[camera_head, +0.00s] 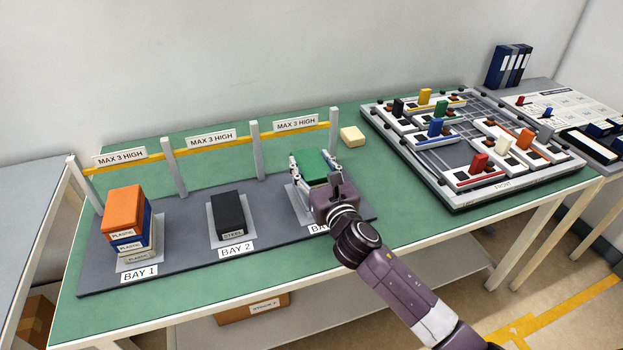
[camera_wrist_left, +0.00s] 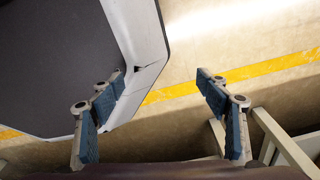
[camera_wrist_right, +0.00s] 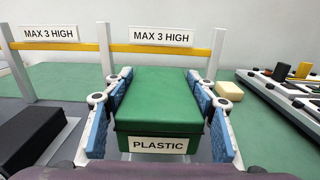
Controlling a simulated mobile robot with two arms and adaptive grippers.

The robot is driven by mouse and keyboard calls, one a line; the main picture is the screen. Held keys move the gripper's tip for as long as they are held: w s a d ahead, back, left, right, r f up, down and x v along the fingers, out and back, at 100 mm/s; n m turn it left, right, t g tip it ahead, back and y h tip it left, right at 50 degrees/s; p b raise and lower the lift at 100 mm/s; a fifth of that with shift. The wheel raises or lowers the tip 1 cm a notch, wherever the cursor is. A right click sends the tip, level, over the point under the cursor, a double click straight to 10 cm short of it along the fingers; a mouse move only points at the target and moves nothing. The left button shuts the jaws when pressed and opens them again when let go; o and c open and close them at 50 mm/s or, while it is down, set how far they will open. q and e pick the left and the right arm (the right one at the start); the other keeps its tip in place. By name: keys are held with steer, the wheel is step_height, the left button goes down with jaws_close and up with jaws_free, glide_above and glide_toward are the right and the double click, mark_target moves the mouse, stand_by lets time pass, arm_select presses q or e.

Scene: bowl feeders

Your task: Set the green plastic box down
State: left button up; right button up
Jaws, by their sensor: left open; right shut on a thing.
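The green plastic box (camera_head: 311,165) is between the fingers of my right gripper (camera_head: 314,160), at the third bay on the right end of the grey mat (camera_head: 185,225). In the right wrist view the box (camera_wrist_right: 158,95) sits level, its PLASTIC label facing me, with blue finger pads along both sides. A light pad shows just below it; I cannot tell whether the box touches it. The gripper hides most of the bay's label. My left gripper (camera_wrist_left: 160,75) is open and empty in the left wrist view, above the floor beside a dark-topped surface.
Bay 1 holds a stack with an orange box (camera_head: 124,208) on top. Bay 2 holds a black STEEL box (camera_head: 229,214). Posts with a yellow rail (camera_head: 225,143) and MAX 3 HIGH signs stand behind. A cream block (camera_head: 352,136) and a tray of coloured pieces (camera_head: 455,204) are to the right.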

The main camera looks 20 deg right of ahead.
step_height(320, 180, down, 4)
steer(key=shift+b, duration=0.55)
arm_select(q)
steer(key=shift+a+f, duration=0.4)
steer(key=shift+f, duration=0.25)
steer(key=shift+a, duration=0.1)
arm_select(e)
steer(key=shift+f, duration=0.2)
steer(key=o, duration=1.3)
arm_select(q)
steer(key=shift+f, duration=0.1)
arm_select(e)
steer(key=shift+o, duration=0.2)
steer(key=shift+r, duration=0.1)
